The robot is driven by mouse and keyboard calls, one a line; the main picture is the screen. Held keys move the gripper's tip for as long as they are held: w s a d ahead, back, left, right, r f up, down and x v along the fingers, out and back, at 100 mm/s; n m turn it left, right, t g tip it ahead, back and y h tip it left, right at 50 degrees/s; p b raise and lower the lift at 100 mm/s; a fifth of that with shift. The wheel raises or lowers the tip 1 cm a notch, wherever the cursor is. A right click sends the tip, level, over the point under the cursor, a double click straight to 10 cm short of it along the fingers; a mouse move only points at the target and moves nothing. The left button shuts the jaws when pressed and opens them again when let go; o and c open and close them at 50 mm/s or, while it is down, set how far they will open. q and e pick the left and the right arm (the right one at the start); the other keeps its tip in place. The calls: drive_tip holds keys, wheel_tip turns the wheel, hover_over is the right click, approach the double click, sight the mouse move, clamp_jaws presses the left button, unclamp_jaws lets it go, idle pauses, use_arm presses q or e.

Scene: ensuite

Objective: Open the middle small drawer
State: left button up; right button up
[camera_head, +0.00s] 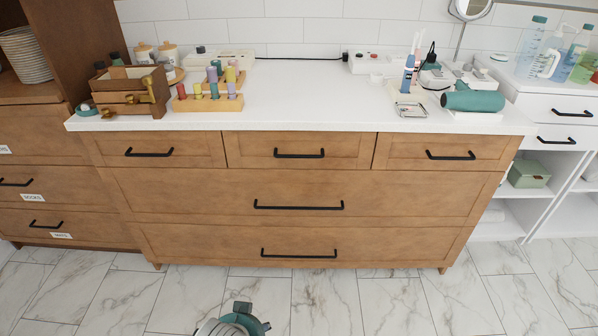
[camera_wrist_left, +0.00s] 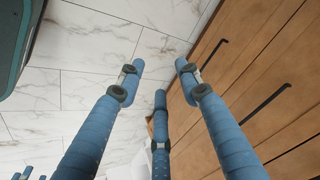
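The middle small drawer (camera_head: 300,142) is in the top row of the wooden dresser in the head view. It is shut, and its black bar handle (camera_head: 299,155) is unobstructed. My left gripper (camera_wrist_left: 160,76) shows in the left wrist view with its blue fingers spread and nothing between them. It is apart from the dresser front (camera_wrist_left: 240,70), where black handles show; I cannot tell which drawers they belong to. Small blue fingertips (camera_wrist_left: 28,173) at the lower left edge look like my right gripper's; their opening is unclear. The head view shows no gripper fingers.
Shut small drawers (camera_head: 152,150) (camera_head: 450,152) flank it, with two wide shut drawers below. The white countertop (camera_head: 315,95) holds a wooden box, colored pegs and a teal hair dryer (camera_head: 473,98). Marble floor (camera_head: 390,300) before the dresser is mostly clear.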

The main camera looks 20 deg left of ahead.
use_arm(q)
drive_tip(key=w+a+r+m+t+y, duration=0.1)
drive_tip(key=w+r+t, duration=0.15)
drive_tip(key=w, duration=0.35)
drive_tip(key=w+r+m+t+y, duration=0.1)
drive_tip(key=w+r+m, duration=0.1)
drive_tip(key=w+r, duration=0.3)
drive_tip(key=m+t+y+b, duration=0.1)
drive_tip(key=m+t+y, duration=0.1)
drive_tip(key=m+t, duration=0.55)
approach(299, 162)
drive_tip(key=s+d+r+g, duration=0.1)
drive_tip(key=s+d+r, duration=0.1)
drive_tip(key=s+r, duration=0.4)
use_arm(e)
wheel_tip(299, 162, down, 14)
drive_tip(key=s, duration=0.1)
use_arm(q)
drive_tip(key=shift+m, duration=0.25)
drive_tip(key=b+x, duration=0.2)
drive_tip(key=x, duration=0.8)
drive_tip(key=shift+w+a+f, duration=0.1)
drive_tip(key=shift+w+f, duration=0.1)
drive_tip(key=shift+w, duration=0.05)
use_arm(e)
wheel_tip(299, 162, up, 8)
drive_tip(key=w, duration=0.1)
drive_tip(key=shift+f, duration=0.15)
use_arm(q)
clamp_jaws()
